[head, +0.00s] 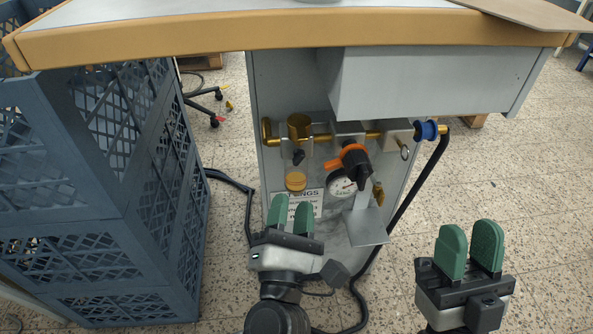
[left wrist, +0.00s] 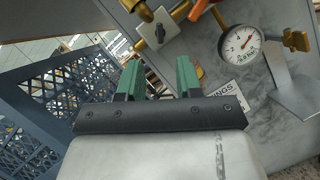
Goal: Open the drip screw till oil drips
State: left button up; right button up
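A compressed-air unit with brass pipe fittings is mounted on the grey cabinet side under the table. It has a brass cup (head: 299,127), a small black knob (head: 298,157), a yellow round cap (head: 295,181), an orange lever (head: 350,151) and a pressure gauge (head: 341,182). I cannot tell for sure which part is the drip screw, and no oil drop shows. My left gripper (head: 292,207) is open and empty, below the yellow cap. In the left wrist view, its green fingers (left wrist: 158,75) stand apart, below the black knob (left wrist: 160,33). My right gripper (head: 470,245) is open and empty, further right.
The tabletop edge (head: 290,32) overhangs the unit. A stack of blue crates (head: 185,215) stands close on the left. A metal bracket (head: 368,228) juts out below the gauge. A black hose (head: 415,190) runs down from the blue fitting (head: 427,130).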

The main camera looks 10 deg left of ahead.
aim_at(297, 164)
pick_arm(q)
jog(key=x, duration=0.7)
jog(key=shift+w, duration=0.25)
grip_shut()
